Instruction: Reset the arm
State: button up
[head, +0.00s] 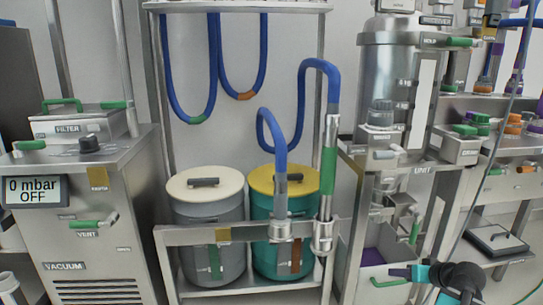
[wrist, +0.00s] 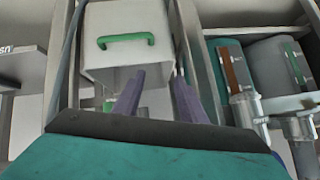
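My arm (head: 458,280), black and teal, shows at the lower right of the head view, bent in front of the steel unit. My gripper (wrist: 158,82) shows in the wrist view as two purple-grey fingers with a clear gap between them. Nothing is seen held between them. Beyond the fingers is a pale box-like drawer with a green handle (wrist: 126,40). The fingers overlap its lower edge in the picture; I cannot tell whether they touch it. In the head view the drawer's green handle (head: 388,283) is just left of my arm.
A grey bin (head: 209,240) and a teal bin (head: 264,230) stand on a steel rack with a front rail (head: 190,236). Blue hoses (head: 334,85) hang above. A vacuum cabinet (head: 80,220) reading "0 mbar OFF" is at left. A shelf with coloured caps (head: 510,125) is at right.

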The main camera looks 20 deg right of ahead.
jog(key=w+a+f+n+g+y+p, duration=0.1)
jog(key=w+a+f+g+y+p, duration=0.15)
jog(key=a+p, duration=0.55)
jog(key=w+a+f+g+y+p, duration=0.1)
jog(key=w+a+f+g+p, duration=0.2)
jog(key=a, duration=0.9)
jog(key=w+a+f+n+g+y+p, duration=0.15)
jog(key=a+f+p, duration=0.35)
jog(key=a, duration=0.5)
jog(key=s+a+r+n+g+h+p, duration=0.1)
jog(key=s+a+n+g+h+p, duration=0.2)
jog(key=s+a+g+p, duration=0.5)
jog(key=s+a+p, duration=1)
jog(key=s+a, duration=0.2)
jog(key=a, duration=0.1)
jog(key=shift+s+r+h, duration=0.15)
jog(key=shift+s+h, duration=0.05)
jog(key=shift+h, duration=0.1)
